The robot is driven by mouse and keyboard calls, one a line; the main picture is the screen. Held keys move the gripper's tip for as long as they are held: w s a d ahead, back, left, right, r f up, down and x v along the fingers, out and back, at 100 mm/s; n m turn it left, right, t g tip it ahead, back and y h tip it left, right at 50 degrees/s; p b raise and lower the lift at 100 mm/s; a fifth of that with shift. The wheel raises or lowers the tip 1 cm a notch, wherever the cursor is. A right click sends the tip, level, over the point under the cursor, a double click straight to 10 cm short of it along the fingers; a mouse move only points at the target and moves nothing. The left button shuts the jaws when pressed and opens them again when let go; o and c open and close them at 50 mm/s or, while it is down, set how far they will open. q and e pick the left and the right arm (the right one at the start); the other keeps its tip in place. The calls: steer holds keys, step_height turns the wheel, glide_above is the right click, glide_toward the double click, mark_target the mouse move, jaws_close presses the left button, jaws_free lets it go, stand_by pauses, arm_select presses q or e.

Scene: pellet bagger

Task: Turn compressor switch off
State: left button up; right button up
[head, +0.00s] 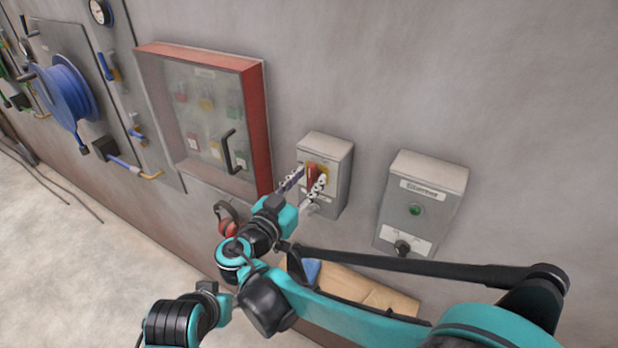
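A grey switch box (334,165) on the wall carries a red rotary handle (312,174) on a yellow plate; I cannot read its label. The handle looks close to upright, slightly tilted. My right gripper (313,179) is at the front of this box, its fingers apart, one on each side of the red handle. I cannot tell whether they touch it.
A second grey box (430,185) with a green lamp and a black knob is to the right. A red-framed cabinet (255,120) with a black handle is close on the left. Red ear defenders (228,226) hang below it. A blue hose reel (65,90) is farther left.

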jaws_close()
steer(key=n+b, duration=0.1)
steer(key=n, duration=0.3)
steer(key=shift+w+a+n, duration=0.1)
steer(key=shift+a+n, duration=0.05)
steer(key=shift+n, duration=0.25)
steer(key=n, duration=0.4)
steer(key=shift+w+a+f+n+b, duration=0.1)
steer(key=shift+f+n+b, duration=0.05)
steer(key=shift+n+b, duration=0.15)
steer(key=shift+a+f+n+b, duration=0.1)
steer(key=shift+n+b, duration=0.15)
steer(key=shift+n, duration=1.85)
steer(key=shift+f+n+b, duration=0.1)
steer(key=shift+n+b, duration=0.1)
steer(key=shift+n, duration=1.9)
steer(key=shift+w, duration=0.1)
